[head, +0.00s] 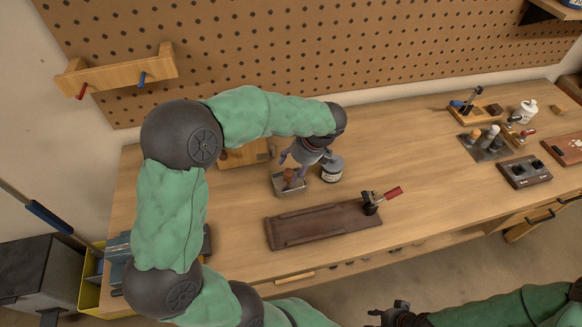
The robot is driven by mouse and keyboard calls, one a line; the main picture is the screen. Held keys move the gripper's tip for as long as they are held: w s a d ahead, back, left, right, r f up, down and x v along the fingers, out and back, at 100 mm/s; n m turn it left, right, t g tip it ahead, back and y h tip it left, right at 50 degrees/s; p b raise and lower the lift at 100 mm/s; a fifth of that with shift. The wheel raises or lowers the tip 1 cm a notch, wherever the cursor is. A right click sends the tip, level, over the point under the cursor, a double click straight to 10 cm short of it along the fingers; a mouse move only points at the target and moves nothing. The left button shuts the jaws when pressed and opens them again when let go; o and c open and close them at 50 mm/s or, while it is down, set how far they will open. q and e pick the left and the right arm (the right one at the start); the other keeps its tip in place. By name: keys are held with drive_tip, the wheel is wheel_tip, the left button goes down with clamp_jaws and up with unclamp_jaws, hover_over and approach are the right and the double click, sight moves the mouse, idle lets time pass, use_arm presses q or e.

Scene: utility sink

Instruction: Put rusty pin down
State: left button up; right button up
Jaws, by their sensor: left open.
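A small brown, rusty-looking piece (290,175), which I take for the rusty pin, shows at a small grey metal tray (292,190) on the workbench. My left gripper (292,168) is right above the tray, pointing down, with its fingers apart around the top of the brown piece. The fingers do not appear closed on it. Whether the piece touches the tray's floor is too small to tell. My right gripper (392,313) is low at the bottom edge, away from the bench top, and its fingers are unclear.
A dark wooden board (318,224) with a red-handled clamp (380,198) lies in front. A wooden block (245,155) is behind my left arm. The bench's middle right is clear; several tools stand farther right.

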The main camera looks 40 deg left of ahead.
use_arm(q)
drive_tip(key=p+v, duration=0.2)
drive_tip(key=v, duration=0.6)
drive_tip(key=shift+r, duration=0.3)
drive_tip(key=shift+d, duration=0.1)
